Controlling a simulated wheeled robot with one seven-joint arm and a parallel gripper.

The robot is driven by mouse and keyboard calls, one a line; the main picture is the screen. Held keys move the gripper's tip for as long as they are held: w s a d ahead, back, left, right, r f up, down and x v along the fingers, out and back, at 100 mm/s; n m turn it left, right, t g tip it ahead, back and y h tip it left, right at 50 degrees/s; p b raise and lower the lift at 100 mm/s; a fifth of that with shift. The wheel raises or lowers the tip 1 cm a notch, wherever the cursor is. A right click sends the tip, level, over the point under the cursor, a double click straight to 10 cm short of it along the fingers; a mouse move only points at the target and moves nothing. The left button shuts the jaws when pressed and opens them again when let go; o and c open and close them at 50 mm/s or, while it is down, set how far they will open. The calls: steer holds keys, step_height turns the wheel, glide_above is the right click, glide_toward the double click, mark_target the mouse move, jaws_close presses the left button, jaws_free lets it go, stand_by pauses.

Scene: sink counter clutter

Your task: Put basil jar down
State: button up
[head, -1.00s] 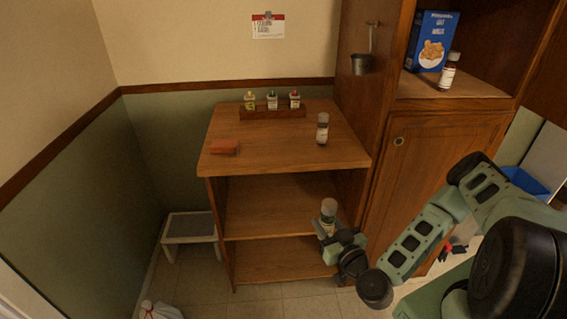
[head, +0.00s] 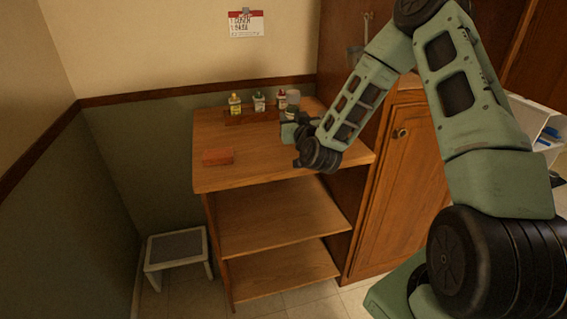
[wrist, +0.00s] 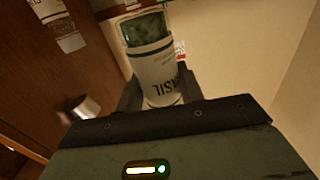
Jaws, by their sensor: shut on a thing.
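The basil jar, a clear jar with green contents and a white label reading BASIL, is between the fingers of my gripper in the wrist view (wrist: 158,70). Its grey cap shows in the head view (head: 293,97) over the back right of the wooden shelf unit's top (head: 260,170). My gripper (head: 290,120) is shut on the jar. The fingers and my arm hide the jar's lower part in the head view, so I cannot tell whether it touches the top.
A wooden rack (head: 245,117) with several small bottles stands along the back of the top. An orange-red block (head: 218,156) lies at the left. The tall cabinet (head: 400,170) bounds the right side. The top's front middle is clear.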

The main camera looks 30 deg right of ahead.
steer(key=shift+w+f, duration=0.1)
steer(key=shift+w, duration=0.05)
steer(key=shift+f+p, duration=0.9)
steer(key=shift+f, duration=3.75)
steer(key=shift+f, duration=0.15)
steer(key=o, duration=1.1)
steer(key=shift+c, duration=0.2)
